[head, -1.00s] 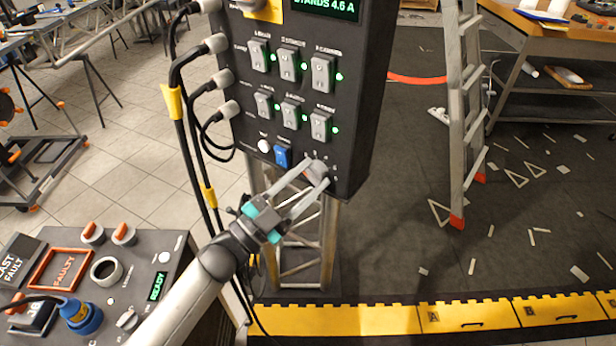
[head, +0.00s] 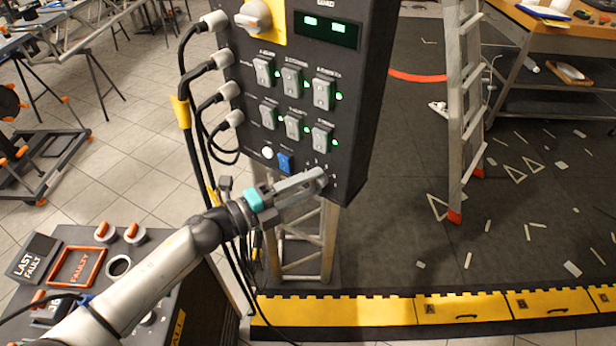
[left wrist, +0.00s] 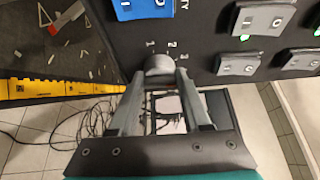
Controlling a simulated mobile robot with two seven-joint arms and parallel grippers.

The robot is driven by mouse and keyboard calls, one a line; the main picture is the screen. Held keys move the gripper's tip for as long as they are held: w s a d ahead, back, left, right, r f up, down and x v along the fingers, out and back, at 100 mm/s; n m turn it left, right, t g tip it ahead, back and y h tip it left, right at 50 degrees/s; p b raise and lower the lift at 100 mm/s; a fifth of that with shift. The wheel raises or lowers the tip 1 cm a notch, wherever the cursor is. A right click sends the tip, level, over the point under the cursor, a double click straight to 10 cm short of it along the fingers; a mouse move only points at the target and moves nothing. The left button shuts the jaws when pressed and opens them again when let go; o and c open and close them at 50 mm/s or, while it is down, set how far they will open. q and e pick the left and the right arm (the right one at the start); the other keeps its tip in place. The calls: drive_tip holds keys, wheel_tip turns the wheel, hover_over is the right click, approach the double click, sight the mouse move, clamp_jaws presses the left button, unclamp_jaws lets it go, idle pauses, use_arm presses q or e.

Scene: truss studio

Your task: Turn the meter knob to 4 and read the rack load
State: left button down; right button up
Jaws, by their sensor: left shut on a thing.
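My left gripper (head: 318,180) is at the lower right of the dark panel (head: 352,120). It is shut on the small grey meter knob (left wrist: 160,63), with one finger on each side of it in the left wrist view. The numbers 1, 2 and 3 show printed around the knob; a 4 cannot be made out, and where the knob points is unclear. In the head view the fingers mostly hide the knob. The panel's display (head: 325,30) shows two bright green blocks and no readable figure. My right gripper is not in view.
Several grey rocker switches with green lamps (head: 323,94) sit above the knob. A blue switch (head: 284,163) and a white button (head: 267,153) are close by on the left. Cables (head: 190,120) hang along the panel's left side. A console (head: 205,300) stands at lower left.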

use_arm(q)
drive_tip(key=shift+r+m+g+y+p, duration=0.15)
drive_tip(key=shift+m+y+p, duration=0.15)
drive_tip(key=shift+m+p, duration=0.4)
drive_tip(key=shift+m+g+y+p, duration=0.15)
drive_tip(key=shift+m+y+p, duration=0.15)
drive_tip(key=shift+m+p, duration=0.4)
drive_tip(key=shift+c, duration=1.8)
unclamp_jaws()
drive_tip(key=b+v, duration=0.2)
drive_tip(key=v, duration=1.3)
drive_tip(key=shift+a, duration=0.1)
